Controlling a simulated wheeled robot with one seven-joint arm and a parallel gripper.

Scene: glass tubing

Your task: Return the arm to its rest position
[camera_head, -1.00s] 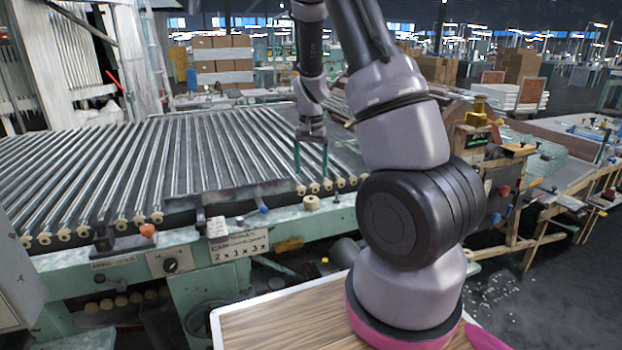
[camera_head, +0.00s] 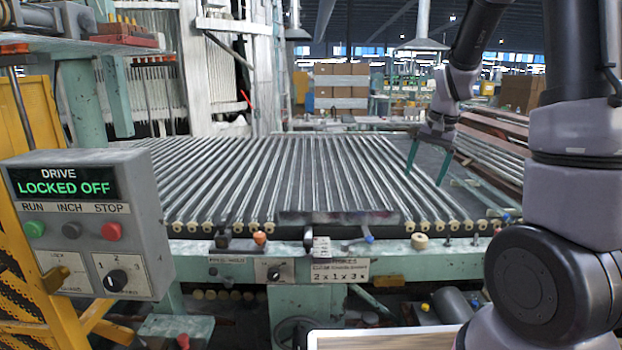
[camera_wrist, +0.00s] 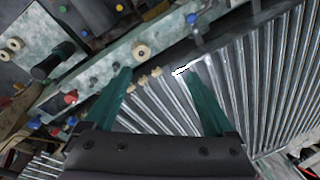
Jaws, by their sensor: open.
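My gripper (camera_head: 428,166) hangs open and empty over the right part of the roller bed (camera_head: 300,170), with its two green fingers spread apart. In the wrist view the fingers (camera_wrist: 164,95) frame the roller ends and the green front rail, and nothing is between them. My arm rises at the right of the head view, its wrist tilted down toward the bed. I cannot tell the exact height of the fingertips above the rollers.
A grey control box (camera_head: 88,225) at the left reads "DRIVE LOCKED OFF". A green front rail (camera_head: 420,263) carries knobs and a roller cap (camera_head: 419,241). A yellow frame (camera_head: 30,260) stands at the left. Cartons (camera_head: 341,85) are far behind.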

